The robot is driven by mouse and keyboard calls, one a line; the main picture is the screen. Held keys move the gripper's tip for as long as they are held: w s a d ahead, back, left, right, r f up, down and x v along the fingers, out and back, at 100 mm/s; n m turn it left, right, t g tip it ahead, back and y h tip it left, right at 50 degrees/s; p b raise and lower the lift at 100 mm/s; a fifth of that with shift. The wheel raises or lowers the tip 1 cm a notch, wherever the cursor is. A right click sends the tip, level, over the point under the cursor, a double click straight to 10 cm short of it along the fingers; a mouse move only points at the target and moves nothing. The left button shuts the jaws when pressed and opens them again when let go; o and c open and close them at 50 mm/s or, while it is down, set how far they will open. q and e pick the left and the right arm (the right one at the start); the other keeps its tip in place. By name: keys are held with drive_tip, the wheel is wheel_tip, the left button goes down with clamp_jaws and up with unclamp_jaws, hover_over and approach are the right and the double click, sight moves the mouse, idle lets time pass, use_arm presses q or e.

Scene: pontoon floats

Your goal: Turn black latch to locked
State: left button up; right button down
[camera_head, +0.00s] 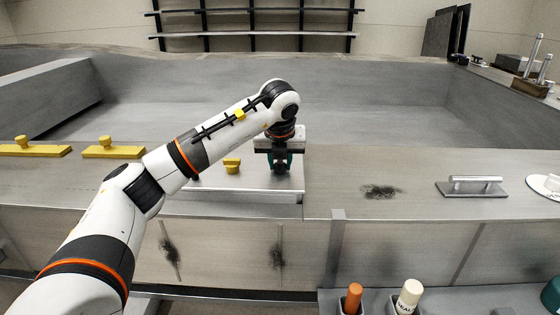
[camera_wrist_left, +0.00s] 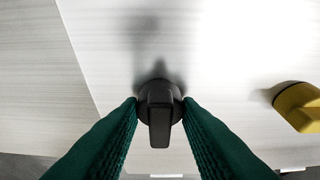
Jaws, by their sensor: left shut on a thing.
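The black latch (camera_wrist_left: 160,112) is a dark knob with a narrow raised grip, on a pale metal plate (camera_wrist_left: 85,30). In the left wrist view it sits between the green fingers of my left gripper (camera_wrist_left: 160,108), which are shut on it at both sides. The grip bar points toward the bottom of that view. In the head view my left gripper (camera_head: 281,164) reaches down onto the plate (camera_head: 245,196); the latch is hidden there behind the gripper. My right gripper is not in view.
A yellow knob (camera_head: 232,165) stands left of my gripper and also shows in the wrist view (camera_wrist_left: 299,106). Yellow handled pieces (camera_head: 113,151) lie farther left. A metal handle (camera_head: 471,186) and a white disc (camera_head: 546,185) lie right. Orange (camera_head: 352,298) and cream (camera_head: 409,296) handles stand in front.

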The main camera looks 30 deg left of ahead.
use_arm(q)
drive_tip(key=o, duration=1)
drive_tip(key=shift+c, duration=0.2)
drive_tip(key=v, duration=1.2)
drive_tip(key=shift+b, duration=0.35)
drive_tip(key=shift+w, duration=0.1)
